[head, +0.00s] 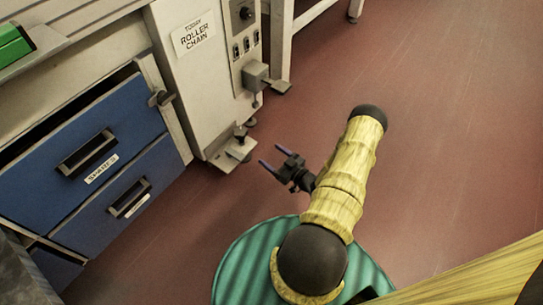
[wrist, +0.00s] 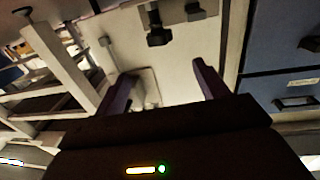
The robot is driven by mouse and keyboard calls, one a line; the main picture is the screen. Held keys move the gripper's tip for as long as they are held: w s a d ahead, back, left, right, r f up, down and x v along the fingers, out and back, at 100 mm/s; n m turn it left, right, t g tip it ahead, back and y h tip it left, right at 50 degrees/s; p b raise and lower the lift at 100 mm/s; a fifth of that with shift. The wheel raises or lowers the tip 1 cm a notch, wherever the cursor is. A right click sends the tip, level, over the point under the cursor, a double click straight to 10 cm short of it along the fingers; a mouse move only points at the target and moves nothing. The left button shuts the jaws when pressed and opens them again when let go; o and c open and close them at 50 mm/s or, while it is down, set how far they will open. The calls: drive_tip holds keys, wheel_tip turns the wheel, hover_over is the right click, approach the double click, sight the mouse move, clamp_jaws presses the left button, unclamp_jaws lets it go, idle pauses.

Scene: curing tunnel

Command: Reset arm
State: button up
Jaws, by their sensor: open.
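My gripper (head: 276,158) is at the end of my yellow-sleeved arm in the head view. It is open and empty, with its two fingers apart and pointing toward the cabinet side on the left. In the wrist view, my gripper (wrist: 160,80) shows two dark purple fingers spread wide with nothing between them. It hangs in free space above the red floor (head: 420,120), apart from the cabinet and drawers. The wrist view faces the pale machine panel (wrist: 185,55).
Blue drawers (head: 93,150) stand at the left, the upper one slightly pulled out. A white machine cabinet (head: 190,75) with a "ROLLER CHAIN" label is beside them. Its metal foot (head: 232,152) sits near my gripper. A green object (head: 12,45) lies upper left. The floor at right is clear.

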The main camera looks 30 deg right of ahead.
idle(0.4)
drive_tip(key=w+a+r+g+h+p, duration=0.1)
drive_tip(key=w+a+r+g+p, duration=0.2)
drive_tip(key=r, duration=0.6)
drive_tip(key=w+r+n+g+h+p, duration=0.1)
drive_tip(key=r+g+h+p, duration=0.15)
drive_tip(key=r+p, duration=0.4)
drive_tip(key=w+a+r+g+h+p, duration=0.15)
drive_tip(key=r+g, duration=0.25)
drive_tip(key=r, duration=0.6)
drive_tip(key=s+a+r+m+g+p, duration=0.1)
drive_tip(key=s+a+r+g+p, duration=0.1)
drive_tip(key=s+a+r+p, duration=0.5)
drive_tip(key=s+a+r+m+g, duration=0.15)
drive_tip(key=s+r, duration=0.35)
drive_tip(key=r, duration=0.5)
drive_tip(key=s+a+r+m+g+p, duration=0.2)
drive_tip(key=s+a+r+p, duration=0.3)
drive_tip(key=r, duration=0.4)
wheel_tip(320, 180, up, 38)
drive_tip(key=p, duration=3.6)
drive_tip(key=shift+s+f, duration=0.25)
drive_tip(key=shift+s, duration=0.2)
